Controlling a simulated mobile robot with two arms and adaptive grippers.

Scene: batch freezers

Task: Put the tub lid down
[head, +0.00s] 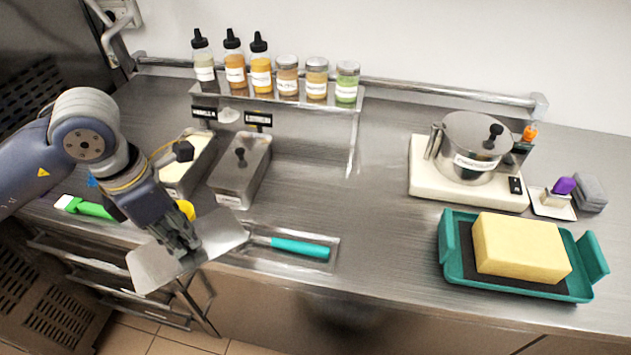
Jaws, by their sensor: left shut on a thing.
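My left gripper (187,245) is shut on the tub lid (152,268), a flat grey metal plate that shows on both sides of the fingers. It holds the lid over the counter's front edge, in front of the tubs. The lid's grip is hidden by the fingers. An uncovered metal tub (205,160) with pale yellow contents stands behind my left gripper, partly hidden by my arm. A second tub to its right is covered by a lid (243,150) with a black knob. My right gripper is not in view.
A teal-handled tool (300,247) lies on a shallow tray (333,246) right of the held lid. A green-handled tool (92,209) lies left. A pot (472,150) on a cream base and a yellow block (520,247) in a teal tray stand right. The middle counter (375,215) is clear.

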